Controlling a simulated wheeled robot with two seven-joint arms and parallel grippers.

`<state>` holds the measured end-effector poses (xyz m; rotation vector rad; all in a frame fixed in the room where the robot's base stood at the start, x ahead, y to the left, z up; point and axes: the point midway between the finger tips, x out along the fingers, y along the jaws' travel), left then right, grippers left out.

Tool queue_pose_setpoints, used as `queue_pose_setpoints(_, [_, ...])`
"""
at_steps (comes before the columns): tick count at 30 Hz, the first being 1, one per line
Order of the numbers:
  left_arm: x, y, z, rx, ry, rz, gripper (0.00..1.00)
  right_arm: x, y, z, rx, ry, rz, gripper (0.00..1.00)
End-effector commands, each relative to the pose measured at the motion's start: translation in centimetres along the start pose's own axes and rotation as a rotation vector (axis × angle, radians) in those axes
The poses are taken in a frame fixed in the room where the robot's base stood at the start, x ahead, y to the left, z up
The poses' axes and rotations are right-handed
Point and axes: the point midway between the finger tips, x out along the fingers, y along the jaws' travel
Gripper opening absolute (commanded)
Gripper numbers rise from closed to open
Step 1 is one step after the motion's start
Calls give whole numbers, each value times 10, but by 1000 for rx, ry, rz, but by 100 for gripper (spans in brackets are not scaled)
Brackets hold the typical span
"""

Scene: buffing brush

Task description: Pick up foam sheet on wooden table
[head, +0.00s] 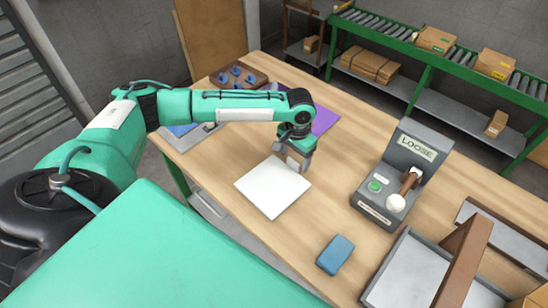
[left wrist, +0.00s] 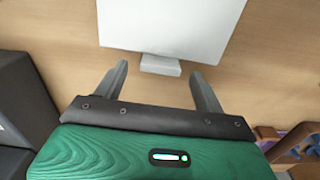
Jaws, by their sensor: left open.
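A flat white square sheet, which I take to be the foam sheet (head: 268,190), lies on the wooden table (head: 230,160). It also shows in the left wrist view (left wrist: 172,25), with a small pale grey block (left wrist: 160,66) at its near edge, between my fingertips. My left gripper (head: 296,163) is above the sheet's far right corner in the head view. In the left wrist view its two fingers (left wrist: 160,70) are spread apart, one on each side of the block, with nothing clamped. Whether they touch it I cannot tell. My right gripper is not in view.
A grey machine (head: 400,180) marked LOOSE stands right of the sheet. A blue block (head: 335,255) lies in front, beside a metal tray (head: 405,275). A purple sheet (head: 324,121) and a wooden holder with blue pieces (head: 238,78) are behind my arm.

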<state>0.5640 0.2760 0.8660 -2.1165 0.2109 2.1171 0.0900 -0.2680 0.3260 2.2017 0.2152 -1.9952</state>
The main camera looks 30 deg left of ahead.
Motion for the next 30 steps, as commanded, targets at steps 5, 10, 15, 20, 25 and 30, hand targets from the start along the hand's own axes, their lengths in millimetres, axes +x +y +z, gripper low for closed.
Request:
queue_pose_setpoints(5, [8,0,0,0,0,0,71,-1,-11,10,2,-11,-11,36])
queue_pose_setpoints(10, [8,0,0,1,0,0,65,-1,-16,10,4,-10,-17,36])
queue_pose_setpoints(15, [8,0,0,1,0,0,32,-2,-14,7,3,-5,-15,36])
queue_pose_setpoints(20, [8,0,0,0,0,0,12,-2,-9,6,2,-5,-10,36])
queue_pose_setpoints(25, [7,0,0,0,0,0,12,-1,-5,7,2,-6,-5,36])
queue_pose_setpoints(30, [-1,0,0,0,1,0,12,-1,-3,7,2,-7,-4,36])
